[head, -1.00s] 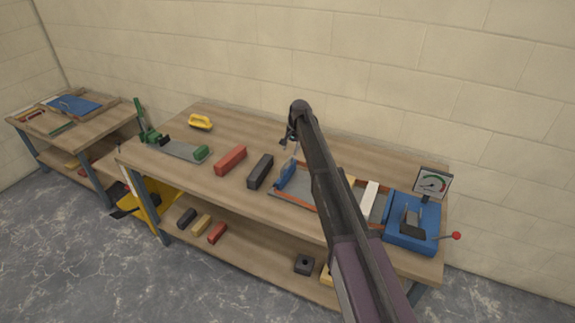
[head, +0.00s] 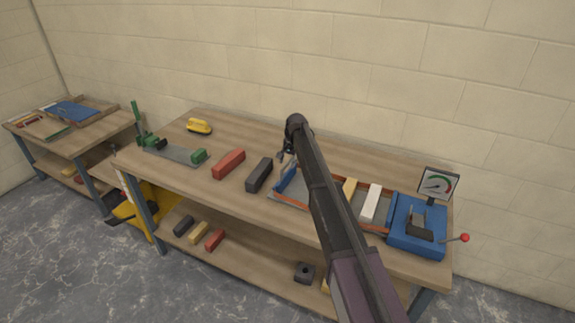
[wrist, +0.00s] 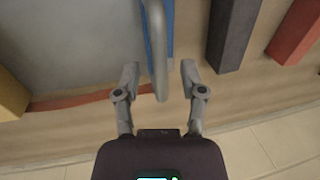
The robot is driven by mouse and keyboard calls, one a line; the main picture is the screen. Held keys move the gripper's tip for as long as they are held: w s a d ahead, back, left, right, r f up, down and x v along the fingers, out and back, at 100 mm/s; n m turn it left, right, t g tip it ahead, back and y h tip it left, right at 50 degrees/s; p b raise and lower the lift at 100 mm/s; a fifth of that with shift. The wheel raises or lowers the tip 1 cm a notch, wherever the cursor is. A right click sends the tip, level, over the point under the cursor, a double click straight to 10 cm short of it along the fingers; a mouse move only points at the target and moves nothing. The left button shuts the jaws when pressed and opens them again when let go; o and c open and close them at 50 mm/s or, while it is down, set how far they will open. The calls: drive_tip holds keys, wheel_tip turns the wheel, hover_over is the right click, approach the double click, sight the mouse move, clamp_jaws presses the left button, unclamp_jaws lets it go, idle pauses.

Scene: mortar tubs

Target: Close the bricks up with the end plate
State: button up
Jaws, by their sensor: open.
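The blue end plate (head: 289,180) stands upright at the left end of the grey tray (head: 292,202) with orange-red side rails. In the wrist view the plate (wrist: 170,30) carries a grey bar handle (wrist: 156,50). My gripper (wrist: 160,74) is open, with one finger on each side of the handle's end, and gaps show on both sides. In the head view my gripper (head: 286,153) is just behind the plate, partly hidden by my arm. A yellow brick (head: 350,187) and a white brick (head: 370,203) lie across the tray, right of my arm. My arm hides the tray's middle.
A blue device (head: 416,228) with a gauge (head: 437,184) and red-knobbed lever stands at the tray's right end. A dark brick (head: 259,175) and a red brick (head: 229,163) lie left of the tray. A green-ended fixture (head: 172,152) and yellow tool (head: 199,126) are farther left.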

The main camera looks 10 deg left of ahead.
clamp_jaws()
idle(0.3)
